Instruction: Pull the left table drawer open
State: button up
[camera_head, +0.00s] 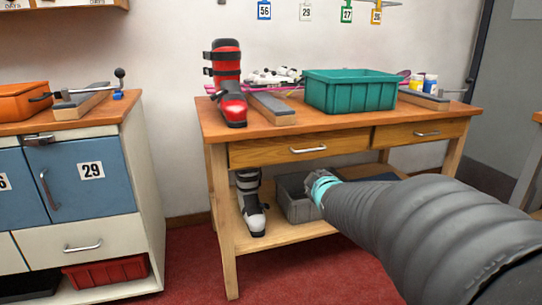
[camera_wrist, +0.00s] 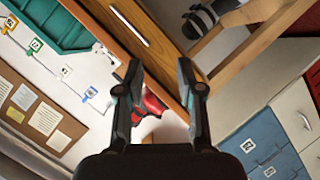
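The left table drawer (camera_head: 270,152) has a wooden front with a silver bar handle (camera_head: 308,149). It looks flush with the table frame, so it is shut. In the wrist view the handle (camera_wrist: 130,27) lies on the wooden drawer front, ahead of and left of the fingertips. My gripper (camera_wrist: 158,72) is open, with two dark fingers apart and nothing between them. In the head view my arm ends below and slightly right of the handle, and its fingers are mostly hidden. The fingers do not appear to touch the handle.
The wooden table (camera_head: 215,120) holds a red ski boot (camera_head: 228,85) and a teal crate (camera_head: 350,92). A right drawer (camera_head: 390,135) is beside the left one. A grey bin (camera_head: 290,200) and another boot (camera_head: 252,205) stand on the lower shelf. A blue-door cabinet (camera_head: 80,180) stands left.

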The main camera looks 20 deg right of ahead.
aim_at(311, 151)
jog(key=w+d+f+n+t+y+b, duration=0.3)
jog(key=w+d+f+n+t+y, duration=0.15)
jog(key=w+d+n+t, duration=0.4)
jog(key=shift+n+g+h, duration=0.25)
jog(key=shift+n+g, duration=0.7)
jog(key=w+r, duration=0.1)
jog(key=w, duration=0.4)
jog(key=w+p, duration=0.1)
jog(key=w, duration=0.3)
jog(key=w+r+p, duration=0.1)
jog(key=w, duration=0.4)
jog(key=shift+w+r, duration=0.3)
jog(key=shift+r, duration=0.05)
grip_shut()
